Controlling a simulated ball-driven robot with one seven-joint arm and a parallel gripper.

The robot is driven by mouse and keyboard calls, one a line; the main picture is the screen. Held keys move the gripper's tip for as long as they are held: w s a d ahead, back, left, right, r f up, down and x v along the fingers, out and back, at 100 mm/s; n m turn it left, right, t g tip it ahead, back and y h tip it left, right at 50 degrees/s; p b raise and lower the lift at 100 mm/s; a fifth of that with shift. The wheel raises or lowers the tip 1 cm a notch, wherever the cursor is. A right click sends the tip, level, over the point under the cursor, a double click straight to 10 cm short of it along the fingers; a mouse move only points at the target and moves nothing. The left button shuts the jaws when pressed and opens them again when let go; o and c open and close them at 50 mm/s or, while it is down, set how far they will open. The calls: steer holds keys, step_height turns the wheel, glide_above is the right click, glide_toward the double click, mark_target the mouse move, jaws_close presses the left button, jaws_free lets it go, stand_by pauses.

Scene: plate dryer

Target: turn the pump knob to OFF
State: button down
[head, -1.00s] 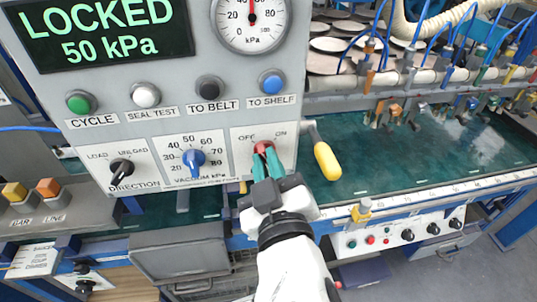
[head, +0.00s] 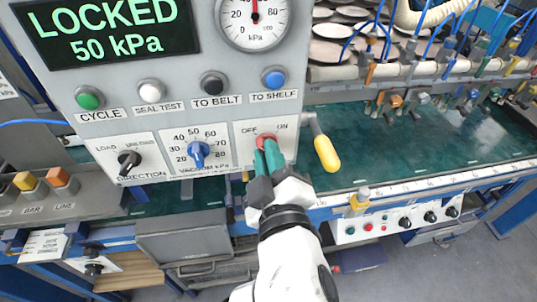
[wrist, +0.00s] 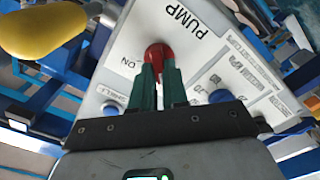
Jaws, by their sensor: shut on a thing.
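The red pump knob (head: 265,138) sits on a white plate at the lower right of the grey control panel, with OFF printed to its upper left and ON to its upper right. My gripper (head: 267,145) is shut on the knob from the front and below, with green fingertips. In the wrist view the green fingers (wrist: 158,75) close on both sides of the red knob (wrist: 157,53), beside the PUMP and ON labels. The fingers cover part of the knob, and I cannot tell which label it points to.
A blue vacuum knob (head: 199,152) is just left of the pump plate. A yellow-handled lever (head: 326,153) stands close on the right. Push buttons line the panel above, under a display (head: 103,28) reading LOCKED 50 kPa and a gauge (head: 254,18).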

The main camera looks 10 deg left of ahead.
steer(key=shift+f, duration=0.15)
steer(key=c, duration=1.1)
jaws_free()
steer(key=shift+c, duration=0.2)
steer(key=shift+s, duration=0.1)
steer(key=b+v, duration=0.2)
steer(key=v, duration=0.8)
steer(key=shift+s+b, duration=0.3)
steer(key=shift+s, duration=0.05)
steer(key=shift+d, duration=0.1)
